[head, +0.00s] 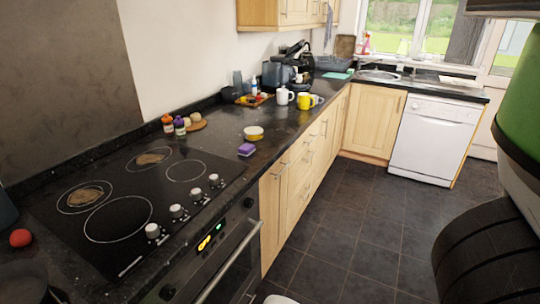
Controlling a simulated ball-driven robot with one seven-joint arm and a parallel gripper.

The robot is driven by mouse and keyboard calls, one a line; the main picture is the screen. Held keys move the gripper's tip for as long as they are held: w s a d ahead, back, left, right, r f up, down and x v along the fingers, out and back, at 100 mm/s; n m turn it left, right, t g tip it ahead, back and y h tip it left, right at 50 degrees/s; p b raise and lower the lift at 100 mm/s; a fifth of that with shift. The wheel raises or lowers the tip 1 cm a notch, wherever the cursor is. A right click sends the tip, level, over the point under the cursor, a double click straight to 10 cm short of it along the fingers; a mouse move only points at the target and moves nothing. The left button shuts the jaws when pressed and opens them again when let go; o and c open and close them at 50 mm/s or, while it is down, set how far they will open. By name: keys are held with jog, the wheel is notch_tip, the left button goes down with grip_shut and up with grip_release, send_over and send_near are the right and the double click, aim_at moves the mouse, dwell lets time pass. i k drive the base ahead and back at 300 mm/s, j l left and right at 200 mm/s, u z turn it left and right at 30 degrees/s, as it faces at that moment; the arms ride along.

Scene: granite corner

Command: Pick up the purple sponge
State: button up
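The purple sponge (246,149) lies on the black granite counter, near its front edge, just right of the hob. It is a small block, purple on top, and nothing touches it. Large dark and green parts at the right edge of the head view look like my own arm. My gripper's fingers are not in the picture.
A yellow and white round dish (254,132) sits just behind the sponge. The black hob (124,220) with knobs is to the left. Small bottles (174,126) stand behind it. The tiled floor (345,225) is clear.

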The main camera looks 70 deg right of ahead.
aim_at(245, 150)
jog(key=z, duration=1.35)
